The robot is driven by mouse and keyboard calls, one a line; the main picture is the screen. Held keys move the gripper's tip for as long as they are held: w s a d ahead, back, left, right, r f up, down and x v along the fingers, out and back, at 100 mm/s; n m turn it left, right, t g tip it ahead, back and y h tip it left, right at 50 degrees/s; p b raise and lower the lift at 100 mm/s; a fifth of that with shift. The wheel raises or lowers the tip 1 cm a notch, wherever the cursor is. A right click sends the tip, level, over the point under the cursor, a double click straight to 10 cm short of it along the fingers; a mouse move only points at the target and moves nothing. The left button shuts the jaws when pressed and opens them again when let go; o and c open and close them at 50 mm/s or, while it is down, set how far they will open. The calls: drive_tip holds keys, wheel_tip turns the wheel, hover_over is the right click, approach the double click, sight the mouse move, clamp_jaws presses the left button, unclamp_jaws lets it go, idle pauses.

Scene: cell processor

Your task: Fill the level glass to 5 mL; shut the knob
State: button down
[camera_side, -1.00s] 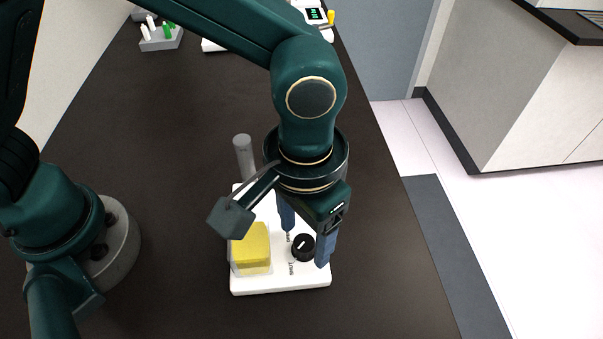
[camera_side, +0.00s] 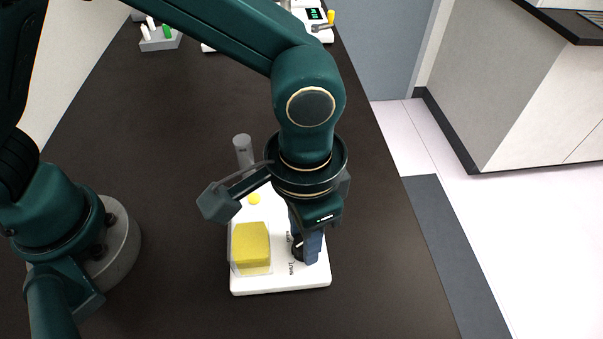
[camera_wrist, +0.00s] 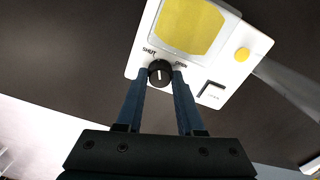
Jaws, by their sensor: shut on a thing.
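A black knob (camera_side: 297,252) with a white pointer line sits on a white base plate (camera_side: 250,285). A "SHUT" label is printed beside the knob. My gripper (camera_side: 305,258) points down and is shut on the knob, with a blue finger on each side. The wrist view shows the knob (camera_wrist: 160,74) between the fingertips (camera_wrist: 162,79). A clear-walled block of yellow (camera_side: 251,249) stands on the plate left of the knob. A clear grey cylinder (camera_side: 243,150) rises at the plate's far end; I cannot read any level in it.
A yellow round spot (camera_side: 254,199) is on the plate near the cylinder. A grey rack (camera_side: 160,39) with white and green pieces and a white device (camera_side: 316,30) with a green display stand at the far end. The dark table is clear around the plate.

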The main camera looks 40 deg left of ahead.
drive_tip(key=shift+m, duration=0.8)
drive_tip(key=c, duration=0.5)
unclamp_jaws()
drive_tip(key=shift+r, duration=2.6)
